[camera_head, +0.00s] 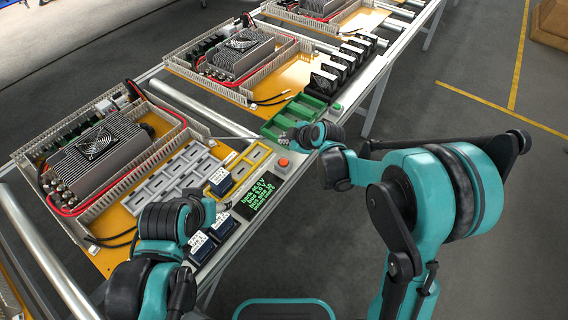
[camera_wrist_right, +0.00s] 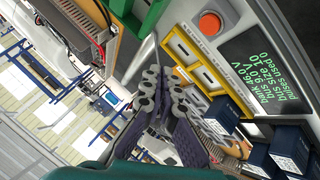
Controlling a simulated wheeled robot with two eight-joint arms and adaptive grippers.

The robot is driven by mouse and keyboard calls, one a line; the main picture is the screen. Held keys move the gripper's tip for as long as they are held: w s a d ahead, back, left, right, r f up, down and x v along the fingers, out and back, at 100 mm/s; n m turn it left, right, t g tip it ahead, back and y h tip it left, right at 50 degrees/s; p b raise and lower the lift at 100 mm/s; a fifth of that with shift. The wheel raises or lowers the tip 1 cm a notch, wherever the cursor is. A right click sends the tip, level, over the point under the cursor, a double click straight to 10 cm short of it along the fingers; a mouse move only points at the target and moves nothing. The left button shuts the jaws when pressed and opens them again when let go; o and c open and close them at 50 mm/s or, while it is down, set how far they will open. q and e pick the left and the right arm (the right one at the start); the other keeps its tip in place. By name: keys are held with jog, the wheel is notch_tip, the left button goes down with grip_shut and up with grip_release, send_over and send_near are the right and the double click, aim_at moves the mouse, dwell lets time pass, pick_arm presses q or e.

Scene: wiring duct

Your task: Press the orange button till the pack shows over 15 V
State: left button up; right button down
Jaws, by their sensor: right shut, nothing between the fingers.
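The orange button (camera_head: 283,163) sits on the rail at the table's front edge; it also shows at the top of the right wrist view (camera_wrist_right: 210,22). A black display (camera_head: 258,196) with green text lies nearer me on the same rail; in the right wrist view (camera_wrist_right: 265,68) its last line seems to read "pulses used 0", and its voltages are hard to read. My right gripper (camera_head: 285,137) is shut and empty, beyond the button over the green tray's near edge, apart from the button. My left gripper (camera_head: 221,206) is beside the display; its fingers are too small to judge.
A green tray (camera_head: 276,128) lies beyond the button. Dark blue blocks (camera_head: 221,181) stand beside the display, near my left gripper. A yellow-framed slot row (camera_head: 246,160) lies left of the button. A finned fan unit (camera_head: 98,150) fills the left side. Black fan units (camera_head: 322,84) line the far rail.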

aim_at(285, 163)
notch_tip(285, 163, down, 9)
jog(key=b, duration=0.6)
jog(key=shift+r+b, duration=0.1)
jog(key=shift+b, duration=0.3)
dwell(1.2)
jog(key=shift+f+b, duration=0.4)
jog(key=shift+f+b, duration=0.35)
jog(key=shift+f, duration=0.05)
dwell(0.4)
jog(key=shift+r, duration=0.15)
jog(key=shift+r+p, duration=0.55)
jog(key=shift+r, duration=0.15)
